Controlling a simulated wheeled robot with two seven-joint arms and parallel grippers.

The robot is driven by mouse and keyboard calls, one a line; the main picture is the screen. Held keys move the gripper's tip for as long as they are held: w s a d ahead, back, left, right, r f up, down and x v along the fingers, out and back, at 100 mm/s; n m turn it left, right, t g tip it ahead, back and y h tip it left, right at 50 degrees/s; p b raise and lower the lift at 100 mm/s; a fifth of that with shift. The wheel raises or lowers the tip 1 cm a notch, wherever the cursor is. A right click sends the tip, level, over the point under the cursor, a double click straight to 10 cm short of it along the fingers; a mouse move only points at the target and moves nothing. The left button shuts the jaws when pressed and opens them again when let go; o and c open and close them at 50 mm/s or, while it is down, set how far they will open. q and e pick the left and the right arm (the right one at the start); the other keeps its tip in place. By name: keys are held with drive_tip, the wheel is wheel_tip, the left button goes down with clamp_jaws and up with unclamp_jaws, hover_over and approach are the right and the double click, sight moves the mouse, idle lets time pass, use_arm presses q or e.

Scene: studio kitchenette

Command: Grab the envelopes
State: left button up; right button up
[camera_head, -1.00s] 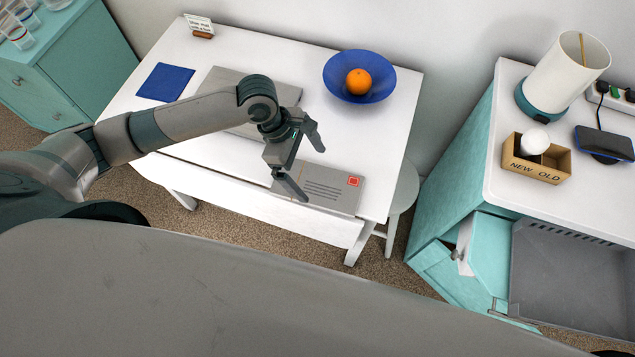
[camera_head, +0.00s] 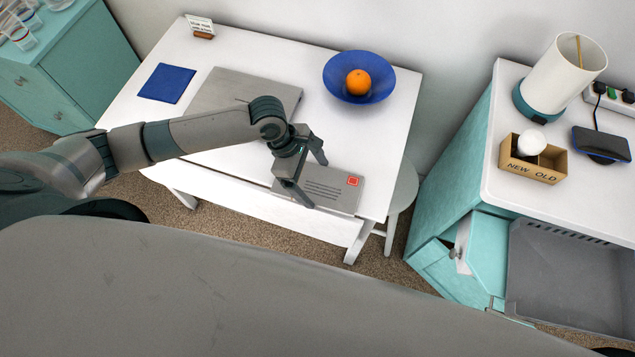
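The envelopes (camera_head: 336,185) lie flat near the front right corner of the white table (camera_head: 215,55). They look like one grey stack with printed lines and a red square at the upper right. My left gripper (camera_head: 314,184) is over the left part of the envelopes, with its two fingers spread apart and nothing between them. One finger hides part of the envelopes' left side. I cannot tell whether the fingers touch them. My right gripper is not in view.
A grey laptop-like slab (camera_head: 225,90), a blue square (camera_head: 167,83) and a blue bowl (camera_head: 343,88) with an orange (camera_head: 358,82) are on the table. A white stool (camera_head: 402,193) stands at its right. An open drawer (camera_head: 570,275) is at the lower right.

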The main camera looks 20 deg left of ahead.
sight(316, 184)
use_arm(q)
drive_tip(key=c, duration=0.4)
drive_tip(key=shift+r, duration=0.5)
drive_tip(key=r, duration=0.1)
drive_tip(key=r+b, duration=0.1)
drive_tip(key=r, duration=0.1)
drive_tip(key=shift+d+r, duration=0.15)
drive_tip(key=shift+d, duration=0.25)
drive_tip(key=d+r, duration=0.2)
drive_tip(key=d, duration=0.1)
drive_tip(key=d+r+b, duration=0.1)
drive_tip(key=d+r, duration=0.1)
drive_tip(key=d, duration=0.2)
drive_tip(key=d+r, duration=0.2)
drive_tip(key=d, duration=0.2)
drive_tip(key=shift+s+r+b, duration=0.3)
drive_tip(key=shift+s+r, duration=0.05)
drive_tip(key=shift+s, duration=0.05)
